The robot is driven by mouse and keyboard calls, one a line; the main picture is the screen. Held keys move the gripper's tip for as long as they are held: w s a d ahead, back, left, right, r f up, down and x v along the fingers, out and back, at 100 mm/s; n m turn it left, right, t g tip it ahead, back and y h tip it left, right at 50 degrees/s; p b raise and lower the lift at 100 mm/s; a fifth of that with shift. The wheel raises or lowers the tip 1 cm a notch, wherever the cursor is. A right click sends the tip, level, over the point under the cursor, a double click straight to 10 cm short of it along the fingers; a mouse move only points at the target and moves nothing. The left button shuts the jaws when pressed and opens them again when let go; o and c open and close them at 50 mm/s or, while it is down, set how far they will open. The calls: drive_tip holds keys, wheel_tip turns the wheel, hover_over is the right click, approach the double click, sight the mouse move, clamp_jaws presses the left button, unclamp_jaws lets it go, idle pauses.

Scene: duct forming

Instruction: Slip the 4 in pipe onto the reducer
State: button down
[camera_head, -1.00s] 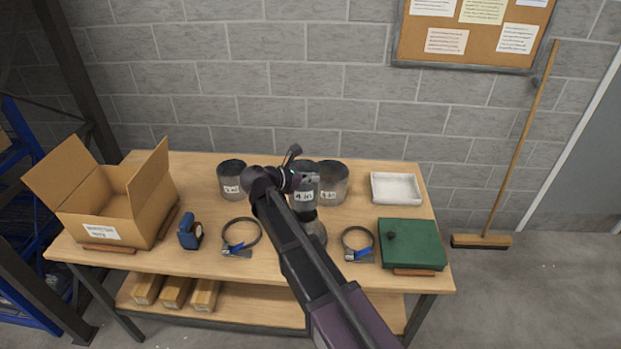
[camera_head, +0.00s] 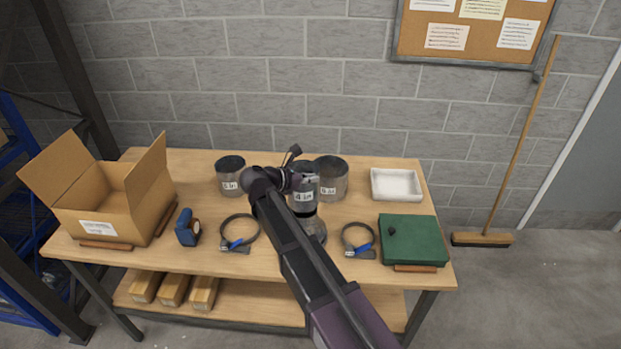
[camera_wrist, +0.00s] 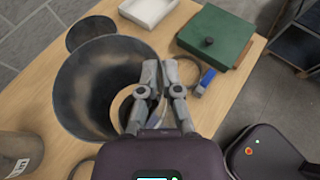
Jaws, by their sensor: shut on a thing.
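My gripper (camera_head: 291,181) is shut on the wall of the 4 in pipe (camera_head: 305,204), a grey metal tube with a white label. In the wrist view, my gripper (camera_wrist: 158,98) grips the rim, and the dark open mouth of the pipe (camera_wrist: 80,85) fills the left. The pipe looks about upright. The silvery reducer (camera_head: 317,231) stands on the table below the pipe, partly behind my arm. The pipe's lower edge is at or just above the reducer's top; I cannot tell whether they touch. A tan crescent shows through the pipe.
Two other labelled pipes stand behind, one left (camera_head: 230,176) and one right (camera_head: 333,176). Hose clamps lie left (camera_head: 239,233) and right (camera_head: 358,240). A green case (camera_head: 415,242), white tray (camera_head: 396,184), blue tape tool (camera_head: 187,228) and cardboard box (camera_head: 120,205) are on the table.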

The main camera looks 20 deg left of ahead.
sight(305, 193)
drive_tip(key=shift+f+b, duration=1)
drive_tip(key=shift+f, duration=0.2)
drive_tip(key=shift+w+a+f+b, duration=0.1)
drive_tip(key=shift+f+b, duration=1.7)
idle(5.0)
